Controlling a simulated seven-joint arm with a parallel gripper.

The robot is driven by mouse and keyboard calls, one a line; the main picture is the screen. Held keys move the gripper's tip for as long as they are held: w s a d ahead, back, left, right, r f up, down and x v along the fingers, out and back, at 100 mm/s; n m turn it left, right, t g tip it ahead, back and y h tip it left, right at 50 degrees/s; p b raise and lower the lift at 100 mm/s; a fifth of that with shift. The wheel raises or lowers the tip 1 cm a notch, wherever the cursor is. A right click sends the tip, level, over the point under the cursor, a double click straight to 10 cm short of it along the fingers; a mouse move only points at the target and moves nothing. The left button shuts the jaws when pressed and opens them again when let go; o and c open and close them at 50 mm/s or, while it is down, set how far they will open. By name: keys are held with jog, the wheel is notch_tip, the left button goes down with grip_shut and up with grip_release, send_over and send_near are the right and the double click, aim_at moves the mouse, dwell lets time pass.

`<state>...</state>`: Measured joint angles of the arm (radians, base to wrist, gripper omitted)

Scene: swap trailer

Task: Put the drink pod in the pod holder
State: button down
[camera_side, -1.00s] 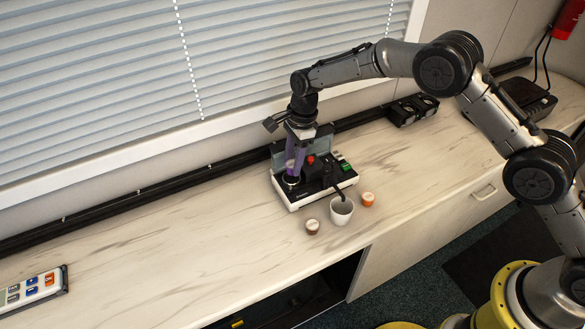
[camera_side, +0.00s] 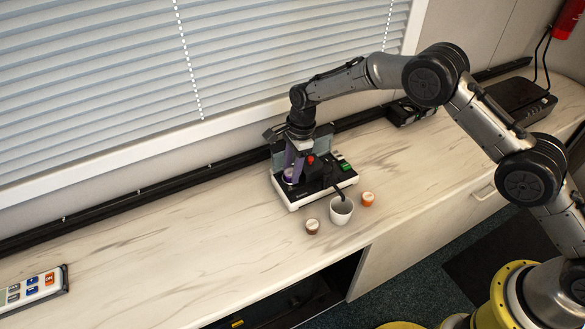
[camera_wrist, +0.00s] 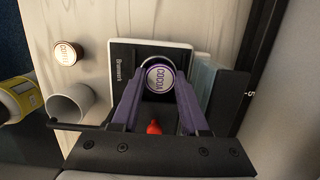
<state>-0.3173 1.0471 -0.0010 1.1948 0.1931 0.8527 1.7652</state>
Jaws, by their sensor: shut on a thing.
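My gripper (camera_wrist: 160,95) has purple fingers shut on a drink pod (camera_wrist: 160,77) with a white lid marked COCOA. In the side view my gripper (camera_side: 292,172) points down at the left part of the drink machine (camera_side: 320,192), low over the round pod holder. In the wrist view the pod sits within the holder's ring (camera_wrist: 172,64), with the fingers on either side of it. I cannot tell whether the pod is fully seated, as the fingers hide its sides.
A brown pod (camera_side: 312,226) and an orange pod (camera_side: 367,199) stand on either side of the cup. The machine's raised lid (camera_side: 284,152) is behind the gripper.

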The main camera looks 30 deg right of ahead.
jog(key=c, duration=0.6)
grip_release()
jog(key=shift+s+d+f, duration=0.1)
jog(key=shift+s+f, duration=0.15)
jog(key=shift+f, duration=0.55)
jog(key=shift+o, duration=0.8)
jog(key=shift+s, duration=0.15)
notch_tip(320, 180, up, 14)
jog(key=d, duration=0.1)
jog(key=shift+w+d+f, duration=0.15)
jog(key=shift+w+d, duration=0.15)
jog(key=shift+d, duration=0.05)
